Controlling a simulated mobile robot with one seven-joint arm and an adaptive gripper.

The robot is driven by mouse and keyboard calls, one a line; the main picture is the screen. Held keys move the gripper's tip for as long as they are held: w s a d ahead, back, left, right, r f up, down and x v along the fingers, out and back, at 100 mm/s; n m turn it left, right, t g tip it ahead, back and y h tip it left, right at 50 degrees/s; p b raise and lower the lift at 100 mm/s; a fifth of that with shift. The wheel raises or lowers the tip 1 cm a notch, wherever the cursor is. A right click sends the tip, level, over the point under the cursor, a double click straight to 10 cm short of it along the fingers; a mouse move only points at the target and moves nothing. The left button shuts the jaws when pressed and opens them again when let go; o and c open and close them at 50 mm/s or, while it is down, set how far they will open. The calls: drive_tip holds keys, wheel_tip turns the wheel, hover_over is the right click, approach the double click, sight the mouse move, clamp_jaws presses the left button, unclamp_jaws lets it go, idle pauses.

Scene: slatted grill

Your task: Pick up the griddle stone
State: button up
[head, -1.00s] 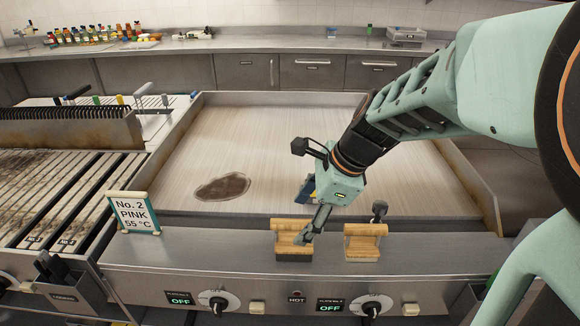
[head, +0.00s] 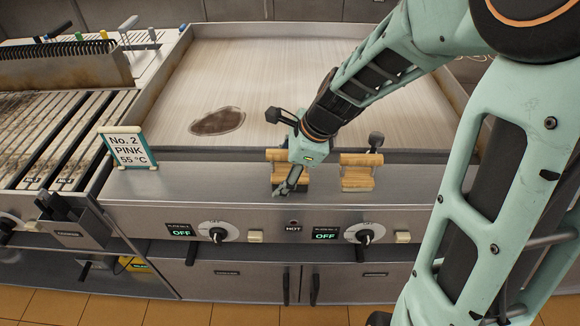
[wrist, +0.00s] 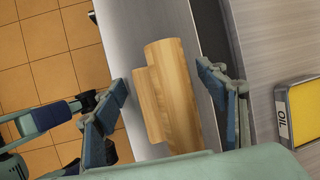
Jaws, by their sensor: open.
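Two wooden-handled blocks stand side by side on the steel front ledge of the griddle. The left one (head: 276,156) is at my gripper, and the right one (head: 358,178) stands apart from it. They look alike, and either could be the griddle stone. My gripper (head: 288,186) points down at the left block and hides part of it. In the wrist view my gripper (wrist: 165,82) is open, with one finger on each side of the pale wooden handle (wrist: 172,95). Gaps show between the fingers and the wood. The block's underside is hidden.
A sign reading "No. 2 PINK 55 °C" (head: 128,148) stands left on the ledge. The griddle plate (head: 270,80) behind has a dark stain (head: 217,121). Control knobs (head: 217,231) line the front.

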drive_tip(key=shift+c, duration=0.4)
drive_tip(key=c, duration=1.4)
drive_tip(key=shift+c, duration=0.2)
drive_tip(key=shift+r, duration=0.1)
